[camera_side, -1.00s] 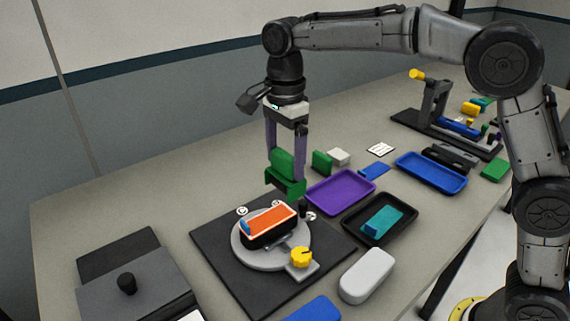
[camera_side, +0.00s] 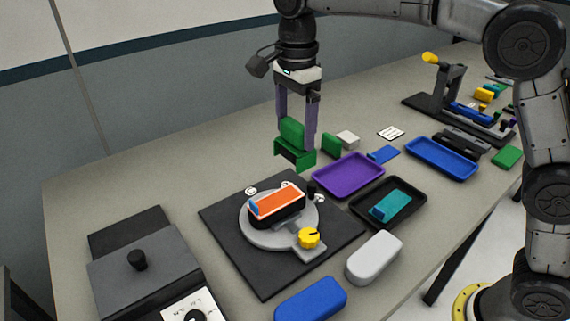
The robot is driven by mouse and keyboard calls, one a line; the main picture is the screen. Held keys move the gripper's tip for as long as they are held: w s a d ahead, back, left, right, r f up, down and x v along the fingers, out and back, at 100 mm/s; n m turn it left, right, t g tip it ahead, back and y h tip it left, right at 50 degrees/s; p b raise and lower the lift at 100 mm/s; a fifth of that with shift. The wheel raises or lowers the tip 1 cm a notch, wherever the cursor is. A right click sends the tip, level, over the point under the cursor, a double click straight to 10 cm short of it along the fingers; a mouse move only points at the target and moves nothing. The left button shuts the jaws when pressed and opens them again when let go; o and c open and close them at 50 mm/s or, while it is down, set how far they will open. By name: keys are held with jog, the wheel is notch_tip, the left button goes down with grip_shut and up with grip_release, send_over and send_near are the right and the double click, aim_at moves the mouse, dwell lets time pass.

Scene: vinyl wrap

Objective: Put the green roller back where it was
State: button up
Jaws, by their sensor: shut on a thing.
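My gripper (camera_side: 297,138) points down with its two purple fingers shut on the green roller (camera_side: 290,155). The roller has a green body with a dark lower face. It is held in the air above the back of the black mat (camera_side: 235,243), behind the round grey turntable (camera_side: 252,228). A black block with an orange top (camera_side: 277,203) sits on the turntable, below and in front of the roller. I cannot tell which spot on the table the roller came from.
A green block (camera_side: 331,145) and a white block (camera_side: 348,139) stand to the right of the roller. A purple tray (camera_side: 347,173), a black tray holding a teal block (camera_side: 391,205) and a blue tray (camera_side: 441,157) lie further right. The table left of the mat's back is clear.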

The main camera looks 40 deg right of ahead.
jog(key=shift+f+n, duration=0.1)
jog(key=shift+n, duration=0.2)
jog(key=s+d+f, duration=0.2)
jog(key=s+d, duration=0.1)
jog(key=d, duration=1.1)
jog(key=shift+w+d+f, duration=0.1)
jog(key=shift+w+f, duration=1.95)
jog(key=shift+w, duration=0.3)
jog(key=shift+w+d+f, duration=0.1)
jog(key=shift+w+f, duration=2)
jog(key=shift+w, duration=0.3)
jog(key=shift+w+f, duration=2.05)
jog(key=shift+w, duration=0.3)
